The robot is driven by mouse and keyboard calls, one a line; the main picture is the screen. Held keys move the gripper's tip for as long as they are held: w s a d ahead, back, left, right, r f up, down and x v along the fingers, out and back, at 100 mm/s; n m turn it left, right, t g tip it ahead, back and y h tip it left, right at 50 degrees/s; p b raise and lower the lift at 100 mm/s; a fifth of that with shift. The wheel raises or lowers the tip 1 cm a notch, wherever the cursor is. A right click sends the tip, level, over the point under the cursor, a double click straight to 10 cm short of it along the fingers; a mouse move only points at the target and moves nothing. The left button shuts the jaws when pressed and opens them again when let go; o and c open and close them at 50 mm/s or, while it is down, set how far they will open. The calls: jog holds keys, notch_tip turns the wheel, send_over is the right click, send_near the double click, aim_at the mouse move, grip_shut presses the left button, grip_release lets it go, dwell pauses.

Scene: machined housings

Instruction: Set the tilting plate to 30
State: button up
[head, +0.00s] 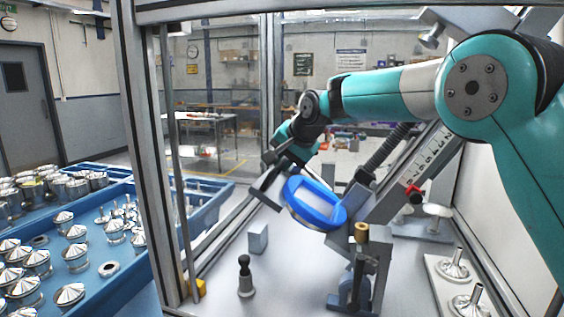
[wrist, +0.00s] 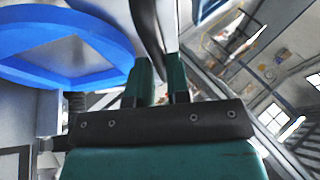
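The tilting plate shows in the head view as a round disc with a thick blue rim (head: 338,217) and a pale centre. My gripper (head: 268,186) is just left of the plate, pointing down. In the wrist view my gripper (wrist: 161,70) has two teal fingers with a narrow gap and a dark strip between them. I cannot tell whether that strip is held or whether the gripper touches the plate.
A brass-topped fixture (head: 361,234) stands right below the plate. A grey block (head: 258,238) and a dark knobbed peg (head: 245,276) stand on the pale table. A frame post (head: 150,150) and blue trays of metal parts (head: 125,284) are at left; a white plate with metal pieces (head: 437,270) is at right.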

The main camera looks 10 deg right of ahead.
jog(key=o, duration=0.4)
jog(key=shift+s+d, duration=0.1)
jog(key=shift+d, duration=0.45)
jog(key=shift+a+r, duration=0.15)
jog(key=shift+a, duration=0.1)
jog(key=b+v, duration=0.2)
jog(key=v, duration=1)
jog(key=s+d+f+n+g, duration=0.1)
jog(key=s+f+n, duration=0.3)
jog(key=s, duration=0.8)
jog(key=s+d+f+n+g, duration=0.1)
jog(key=s+f+n+g, duration=0.2)
jog(key=s+f, duration=0.5)
jog(key=s+d+f+n+g, duration=0.1)
jog(key=s+f+n, duration=0.5)
jog(key=s, duration=1.1)
jog(key=shift+s+d+f+g, duration=0.2)
jog(key=shift+d+g, duration=0.05)
jog(key=shift+g, duration=0.65)
